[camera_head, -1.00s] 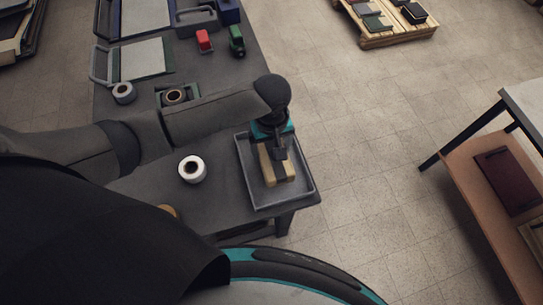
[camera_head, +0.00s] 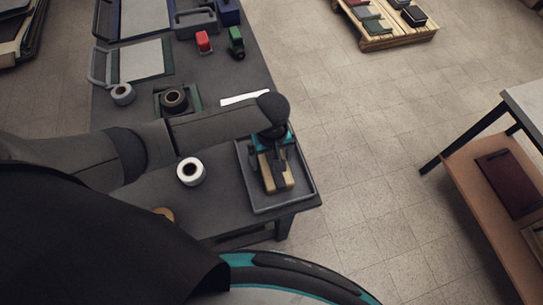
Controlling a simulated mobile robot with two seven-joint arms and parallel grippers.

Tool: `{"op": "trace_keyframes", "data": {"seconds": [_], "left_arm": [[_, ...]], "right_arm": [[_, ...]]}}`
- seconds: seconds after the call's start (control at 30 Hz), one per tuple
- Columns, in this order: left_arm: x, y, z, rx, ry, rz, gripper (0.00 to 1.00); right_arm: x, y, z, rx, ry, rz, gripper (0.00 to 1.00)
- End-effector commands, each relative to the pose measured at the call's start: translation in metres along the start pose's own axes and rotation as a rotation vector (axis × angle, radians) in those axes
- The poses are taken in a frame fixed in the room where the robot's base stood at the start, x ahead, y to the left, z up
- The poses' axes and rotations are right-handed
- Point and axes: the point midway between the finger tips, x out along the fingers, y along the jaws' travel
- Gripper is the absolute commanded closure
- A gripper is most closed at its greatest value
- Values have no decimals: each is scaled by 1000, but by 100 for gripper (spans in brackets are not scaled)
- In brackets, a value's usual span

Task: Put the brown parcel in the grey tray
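The brown parcel (camera_head: 288,181) is a light tan block within the outline of the grey tray (camera_head: 299,199), which is shallow and sits at the table's near right corner. I cannot tell whether the parcel rests on the tray floor or is held just above it. My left gripper (camera_head: 275,167) points down over the parcel, its dark fingers overlapping it in the head view. Whether the fingers grip it or stand apart is not clear. My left wrist hides the tray's far part. My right gripper is not in view.
A white tape roll (camera_head: 191,171) stands left of the tray, with a dark roll (camera_head: 174,99) and a grey roll (camera_head: 122,94) farther back. A red item (camera_head: 203,41) and green item (camera_head: 236,42) stand behind. Floor lies right of the table.

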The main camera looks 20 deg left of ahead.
Motion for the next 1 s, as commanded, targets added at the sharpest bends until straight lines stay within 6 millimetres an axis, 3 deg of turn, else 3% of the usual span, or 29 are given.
{"op": "trace_keyframes", "data": {"seconds": [0.23,0.7,1.0], "left_arm": [[-7,0,0,0,1,1,0],[-101,1,0,0,1,3,0],[-124,0,0,-1,-1,0,0]], "right_arm": [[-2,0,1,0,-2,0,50],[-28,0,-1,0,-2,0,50],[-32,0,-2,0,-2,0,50]]}}
